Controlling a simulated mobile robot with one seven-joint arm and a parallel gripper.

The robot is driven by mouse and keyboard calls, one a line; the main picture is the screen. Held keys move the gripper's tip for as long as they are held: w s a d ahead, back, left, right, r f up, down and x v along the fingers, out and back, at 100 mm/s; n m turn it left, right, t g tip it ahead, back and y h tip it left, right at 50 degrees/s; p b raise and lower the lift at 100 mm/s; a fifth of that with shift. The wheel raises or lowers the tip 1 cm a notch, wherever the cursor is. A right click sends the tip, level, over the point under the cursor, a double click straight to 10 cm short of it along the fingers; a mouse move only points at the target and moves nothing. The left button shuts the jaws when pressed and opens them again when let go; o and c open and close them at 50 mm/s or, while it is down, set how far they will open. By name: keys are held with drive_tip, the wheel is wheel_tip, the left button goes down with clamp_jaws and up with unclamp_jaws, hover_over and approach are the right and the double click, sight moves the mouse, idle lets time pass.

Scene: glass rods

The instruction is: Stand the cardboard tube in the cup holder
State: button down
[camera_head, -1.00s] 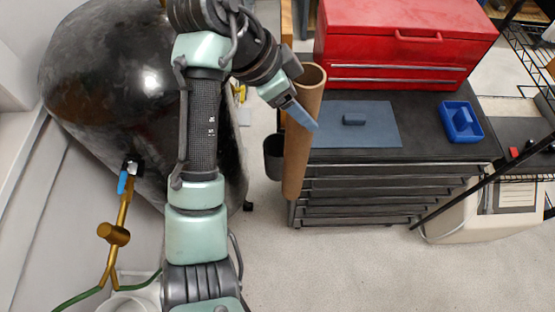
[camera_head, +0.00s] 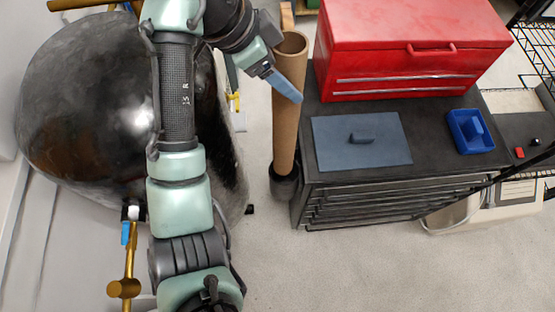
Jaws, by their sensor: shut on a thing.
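The brown cardboard tube (camera_head: 286,120) stands nearly upright at the left side of the black tool cabinet (camera_head: 400,172). Its open top end faces up toward the camera. Its lower end goes into the dark cup holder (camera_head: 285,188) fixed to the cabinet's left side; the holder's rim shows around it, and the very bottom of the tube is hidden inside. My gripper (camera_head: 291,92) is shut on the tube near its top. One blue finger shows across the tube; the other finger cannot be made out.
A red toolbox (camera_head: 410,50), a blue-grey mat with a small block (camera_head: 362,138) and a blue tray (camera_head: 470,132) are on the cabinet top. A large black tank (camera_head: 80,110) stands left. A wire shelf (camera_head: 535,50) is at right. The front floor is clear.

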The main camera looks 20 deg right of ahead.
sight(285, 129)
drive_tip(key=f, duration=0.2)
drive_tip(key=s+f+b, duration=0.1)
drive_tip(key=f, duration=0.4)
drive_tip(key=shift+s+d+f+b, duration=0.15)
drive_tip(key=shift+s+f+b, duration=0.15)
drive_tip(key=shift+s+b, duration=0.05)
drive_tip(key=f, duration=0.2)
drive_tip(key=f+b, duration=0.1)
drive_tip(key=w+f+b, duration=0.1)
drive_tip(key=f, duration=0.1)
drive_tip(key=shift+f, duration=0.3)
drive_tip(key=shift+s+f+b, duration=0.25)
drive_tip(key=shift+f+b, duration=0.05)
drive_tip(key=shift+f, duration=0.35)
drive_tip(key=shift+w+f+p, duration=0.1)
drive_tip(key=shift+f+p, duration=0.2)
drive_tip(key=shift+f, duration=1.25)
drive_tip(key=shift+f, duration=0.15)
drive_tip(key=shift+c, duration=0.3)
unclamp_jaws()
